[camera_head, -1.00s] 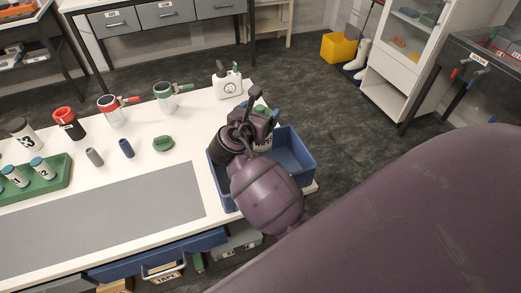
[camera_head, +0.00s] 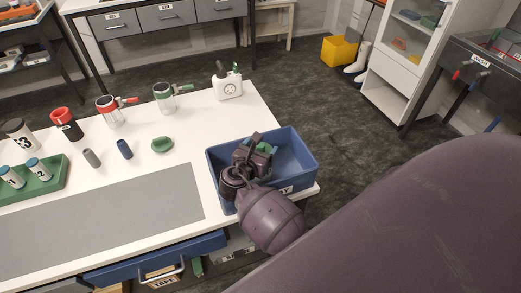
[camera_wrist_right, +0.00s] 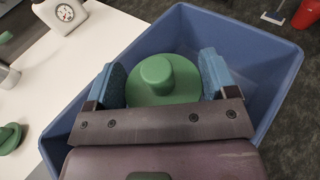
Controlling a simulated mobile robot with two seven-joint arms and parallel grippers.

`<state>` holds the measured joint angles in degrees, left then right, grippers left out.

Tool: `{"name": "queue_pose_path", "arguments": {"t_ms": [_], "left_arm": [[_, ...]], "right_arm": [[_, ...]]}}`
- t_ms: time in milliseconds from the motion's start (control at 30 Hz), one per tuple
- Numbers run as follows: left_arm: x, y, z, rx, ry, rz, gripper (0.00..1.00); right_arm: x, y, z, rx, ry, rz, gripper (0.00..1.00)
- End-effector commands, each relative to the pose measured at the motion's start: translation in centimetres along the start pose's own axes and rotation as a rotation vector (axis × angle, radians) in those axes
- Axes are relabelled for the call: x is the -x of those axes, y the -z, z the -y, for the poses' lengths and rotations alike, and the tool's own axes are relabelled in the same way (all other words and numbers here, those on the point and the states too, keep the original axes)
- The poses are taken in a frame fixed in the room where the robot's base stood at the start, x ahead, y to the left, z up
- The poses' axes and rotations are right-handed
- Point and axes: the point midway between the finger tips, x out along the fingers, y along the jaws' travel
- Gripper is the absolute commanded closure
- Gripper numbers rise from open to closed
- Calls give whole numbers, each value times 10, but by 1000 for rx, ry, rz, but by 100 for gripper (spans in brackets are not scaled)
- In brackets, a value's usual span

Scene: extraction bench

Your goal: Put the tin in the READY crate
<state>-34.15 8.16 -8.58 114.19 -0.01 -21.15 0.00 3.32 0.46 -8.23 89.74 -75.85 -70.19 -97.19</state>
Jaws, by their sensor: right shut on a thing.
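The tin (camera_wrist_right: 168,85) has a green lid with a round knob. In the wrist view it sits between the two blue finger pads of my right gripper (camera_wrist_right: 163,76), which is shut on it. The blue READY crate (camera_head: 297,156) stands at the right end of the white bench, its label partly hidden by my arm. My right gripper (camera_head: 262,152) is down inside the crate, toward its left side. My left gripper is not in view.
On the bench are a white dial device (camera_head: 227,86), a loose green lid (camera_head: 162,145), small grey (camera_head: 92,158) and blue (camera_head: 124,149) cylinders, several containers and a green rack (camera_head: 52,184). The grey mat (camera_head: 120,215) is clear. The crate's right side is empty.

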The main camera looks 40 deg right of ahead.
Motion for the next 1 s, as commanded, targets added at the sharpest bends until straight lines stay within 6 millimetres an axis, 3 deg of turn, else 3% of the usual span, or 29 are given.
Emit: {"name": "queue_pose_path", "arguments": {"t_ms": [400, 433, 567, 867, 1000], "left_arm": [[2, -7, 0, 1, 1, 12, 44], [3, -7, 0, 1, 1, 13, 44], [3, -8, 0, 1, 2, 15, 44], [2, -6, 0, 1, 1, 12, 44], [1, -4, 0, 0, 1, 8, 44]], "right_arm": [[-1, 3, 0, -1, -1, 2, 61], [-1, 4, 0, 0, -1, 0, 20], [-1, 4, 0, -1, -1, 0, 0], [0, 0, 0, -2, 0, 1, 0], [14, 2, 0, -1, -1, -2, 0]]}}
